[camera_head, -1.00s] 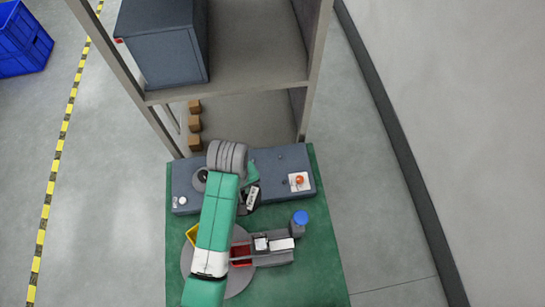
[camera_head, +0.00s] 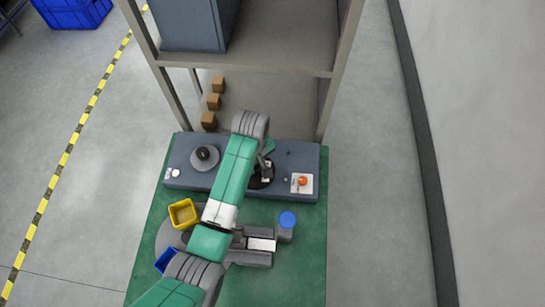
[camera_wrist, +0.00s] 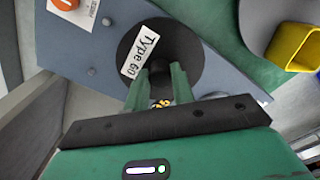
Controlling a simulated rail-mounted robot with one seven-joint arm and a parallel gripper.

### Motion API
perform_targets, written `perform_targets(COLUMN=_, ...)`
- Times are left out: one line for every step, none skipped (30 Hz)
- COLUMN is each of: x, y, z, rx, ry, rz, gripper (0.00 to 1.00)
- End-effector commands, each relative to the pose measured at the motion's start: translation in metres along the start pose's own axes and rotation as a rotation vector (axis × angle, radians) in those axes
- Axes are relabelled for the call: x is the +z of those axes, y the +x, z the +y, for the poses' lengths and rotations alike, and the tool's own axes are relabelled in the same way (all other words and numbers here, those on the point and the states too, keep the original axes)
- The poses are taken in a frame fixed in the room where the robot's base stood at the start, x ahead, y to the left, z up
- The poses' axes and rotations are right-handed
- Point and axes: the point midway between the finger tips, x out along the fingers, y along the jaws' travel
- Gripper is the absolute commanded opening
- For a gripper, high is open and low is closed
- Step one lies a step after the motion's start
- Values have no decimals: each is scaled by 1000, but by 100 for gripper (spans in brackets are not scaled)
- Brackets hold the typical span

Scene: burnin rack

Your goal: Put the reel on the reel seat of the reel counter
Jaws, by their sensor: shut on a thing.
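The reel (camera_head: 262,181) is a black disc with a white "Type 60" label. It is over the right part of the blue-grey reel counter (camera_head: 230,182), left of the red button. It also shows in the wrist view (camera_wrist: 188,45), where the green fingers of my gripper (camera_wrist: 160,88) are shut on its middle. I cannot tell whether the reel touches the counter. Anything under the reel is hidden by it. A grey disc with a black hub (camera_head: 205,157) stands on the counter's left part, clear of my arm. My arm partly hides the reel in the head view.
A red button (camera_head: 302,181) on a white plate is right of the reel. In front are a yellow bin (camera_head: 183,213), a blue bin (camera_head: 166,260) and a blue-topped post (camera_head: 287,220).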

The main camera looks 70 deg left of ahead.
Motion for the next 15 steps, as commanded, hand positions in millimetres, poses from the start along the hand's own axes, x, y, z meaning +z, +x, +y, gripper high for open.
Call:
perform_targets(x=-3, y=1, z=16, rx=0, ry=2, rz=1, gripper=0)
perform_targets(x=-4, y=2, z=24, rx=0, ry=2, rz=1, gripper=0)
perform_targets(x=-5, y=4, z=34, rx=0, ry=1, rz=1, gripper=0)
perform_targets(x=-6, y=4, z=40, rx=0, ry=1, rz=2, gripper=0)
perform_targets(x=-6, y=5, z=46, rx=-1, ry=2, rz=1, gripper=0)
perform_targets(x=-6, y=6, z=52, rx=0, ry=2, rz=1, gripper=0)
perform_targets(x=-7, y=6, z=55, rx=0, ry=1, rz=0, gripper=0)
perform_targets(x=-7, y=6, z=58, rx=1, ry=1, rz=0, gripper=0)
perform_targets(x=-7, y=6, z=60, rx=0, ry=0, rz=-1, gripper=0)
perform_targets(x=-7, y=6, z=61, rx=0, ry=0, rz=-1, gripper=0)
perform_targets(x=-7, y=6, z=61, rx=0, ry=0, rz=-1, gripper=0)
perform_targets(x=-7, y=6, z=62, rx=0, ry=0, rz=-1, gripper=0)
perform_targets(x=-8, y=6, z=64, rx=1, ry=1, rz=0, gripper=0)
perform_targets(x=-8, y=6, z=69, rx=0, ry=1, rz=1, gripper=0)
perform_targets(x=-8, y=16, z=67, rx=-3, ry=1, rz=0, gripper=0)
